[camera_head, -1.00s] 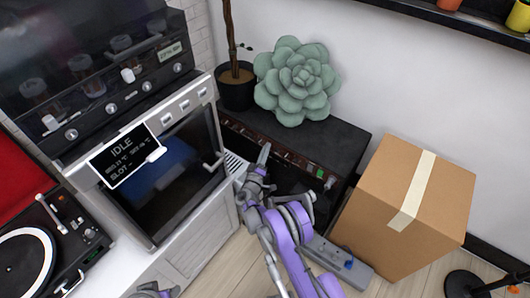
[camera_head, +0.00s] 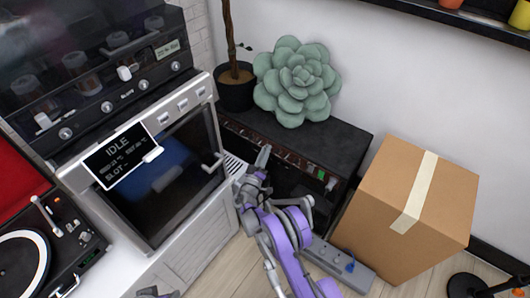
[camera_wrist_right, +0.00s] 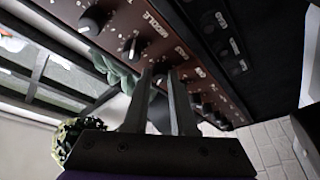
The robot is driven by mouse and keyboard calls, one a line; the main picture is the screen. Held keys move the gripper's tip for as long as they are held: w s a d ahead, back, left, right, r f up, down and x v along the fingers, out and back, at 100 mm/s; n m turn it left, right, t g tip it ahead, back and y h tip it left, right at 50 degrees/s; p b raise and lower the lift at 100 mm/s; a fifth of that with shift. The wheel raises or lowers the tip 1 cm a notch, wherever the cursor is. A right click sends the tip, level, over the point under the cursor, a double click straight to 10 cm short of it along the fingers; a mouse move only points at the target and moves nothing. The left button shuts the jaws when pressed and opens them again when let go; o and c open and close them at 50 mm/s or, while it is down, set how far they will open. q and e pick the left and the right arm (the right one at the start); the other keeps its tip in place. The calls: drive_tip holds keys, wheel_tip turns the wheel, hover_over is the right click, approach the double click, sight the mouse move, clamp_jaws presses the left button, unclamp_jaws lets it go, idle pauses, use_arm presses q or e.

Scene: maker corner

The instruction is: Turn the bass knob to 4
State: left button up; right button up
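The black amplifier (camera_head: 335,142) has a reddish-brown front panel with a row of small knobs. In the right wrist view the panel (camera_wrist_right: 205,60) runs diagonally, with dark knobs and white lettering. One label looks like "MIDDLE"; I cannot make out which knob is the bass knob or its setting. My right gripper (camera_head: 264,156) is at the panel. In the wrist view its two fingers (camera_wrist_right: 160,74) are a little apart, with tips close to the knob row. I cannot tell whether a knob is between them. A small part of my left gripper (camera_head: 155,292) shows at the bottom edge.
A green succulent-shaped cushion (camera_head: 298,82) and a potted plant (camera_head: 236,92) stand on top of the amplifier. A cardboard box (camera_head: 410,215) is close on the right. A power strip (camera_head: 338,264) lies on the floor. An oven-like machine (camera_head: 150,190) stands left.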

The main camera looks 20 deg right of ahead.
drive_tip(key=o, duration=0.4)
drive_tip(key=p+v, duration=0.1)
drive_tip(key=v, duration=0.9)
drive_tip(key=shift+s+a+f+p, duration=0.1)
drive_tip(key=shift+s+a+p, duration=0.15)
drive_tip(key=shift+s+p, duration=0.05)
